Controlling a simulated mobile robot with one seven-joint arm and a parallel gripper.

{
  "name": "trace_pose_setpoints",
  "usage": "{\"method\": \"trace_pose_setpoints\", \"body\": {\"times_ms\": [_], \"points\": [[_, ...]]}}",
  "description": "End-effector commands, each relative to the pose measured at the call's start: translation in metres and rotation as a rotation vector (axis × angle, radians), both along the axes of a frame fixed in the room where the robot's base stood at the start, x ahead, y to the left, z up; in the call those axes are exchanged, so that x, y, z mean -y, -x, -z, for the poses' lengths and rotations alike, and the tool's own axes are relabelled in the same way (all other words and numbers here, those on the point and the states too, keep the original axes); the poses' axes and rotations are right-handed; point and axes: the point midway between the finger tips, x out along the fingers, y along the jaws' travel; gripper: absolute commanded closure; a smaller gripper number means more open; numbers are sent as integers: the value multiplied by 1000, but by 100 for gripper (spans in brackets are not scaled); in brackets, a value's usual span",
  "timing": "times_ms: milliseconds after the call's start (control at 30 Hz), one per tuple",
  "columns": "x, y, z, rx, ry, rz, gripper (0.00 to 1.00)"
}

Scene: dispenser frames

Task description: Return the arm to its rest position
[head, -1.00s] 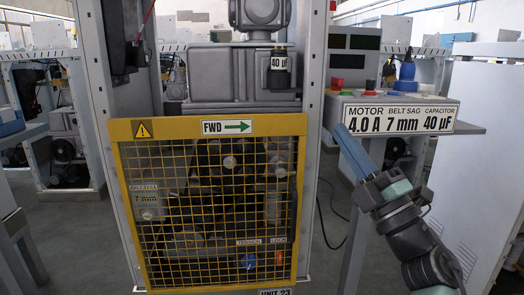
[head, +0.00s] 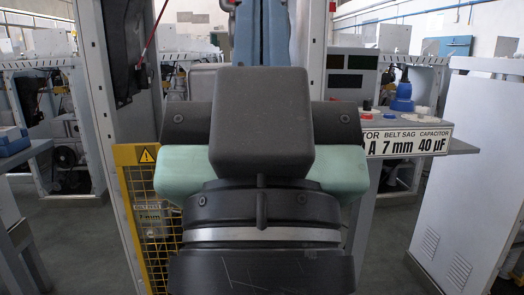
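My arm stands upright close in front of the head camera and fills the middle of the view, with a dark grey block, pale green side parts and a blue link rising above. My gripper is not in view. The dispenser unit is mostly hidden behind my arm. Only the left strip of its yellow mesh guard (head: 132,205) and its grey side posts show.
To the right is a bench with a label plate (head: 408,141), part covered by my arm, and a blue knob-like object (head: 402,97). A white cabinet (head: 475,160) stands at the far right. A blue case (head: 12,140) sits on a left bench. Grey floor lies between.

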Motion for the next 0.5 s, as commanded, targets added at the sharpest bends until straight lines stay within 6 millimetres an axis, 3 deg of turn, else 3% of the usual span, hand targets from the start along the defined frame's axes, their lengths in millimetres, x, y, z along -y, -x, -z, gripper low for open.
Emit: {"method": "trace_pose_setpoints", "body": {"times_ms": [33,500], "points": [[0,0,-25,1,1,1,100],[0,-1,-163,1,1,3,100]]}}
